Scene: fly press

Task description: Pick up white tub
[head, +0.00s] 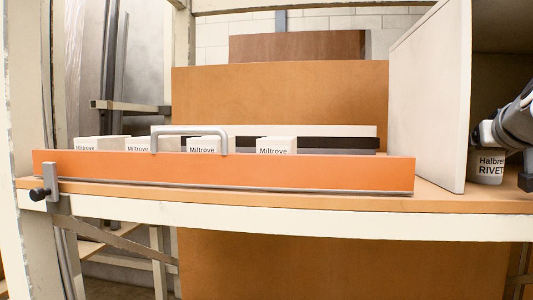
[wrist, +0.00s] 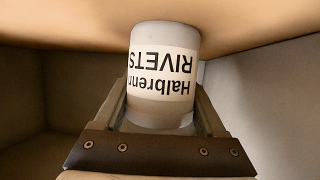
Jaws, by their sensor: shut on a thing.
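The white tub (head: 486,167) with a "Halbrenn RIVETS" label stands at the right of the head view, in the compartment right of the pale upright panel. My arm partly covers it there. In the wrist view the tub (wrist: 163,105) appears upside down, with its label facing the camera. My gripper (wrist: 163,112) has one finger on each side of the tub and is shut on it. The tub's end in the wrist view is at or very near the wooden shelf surface (wrist: 80,20); I cannot tell whether they touch.
The pale upright panel (head: 432,100) stands close left of the tub. An orange front board (head: 225,172) with a grey handle (head: 190,130) runs along the shelf. Several white "Miltrove" boxes (head: 277,146) stand behind it. A black knob (head: 38,195) is at the left end.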

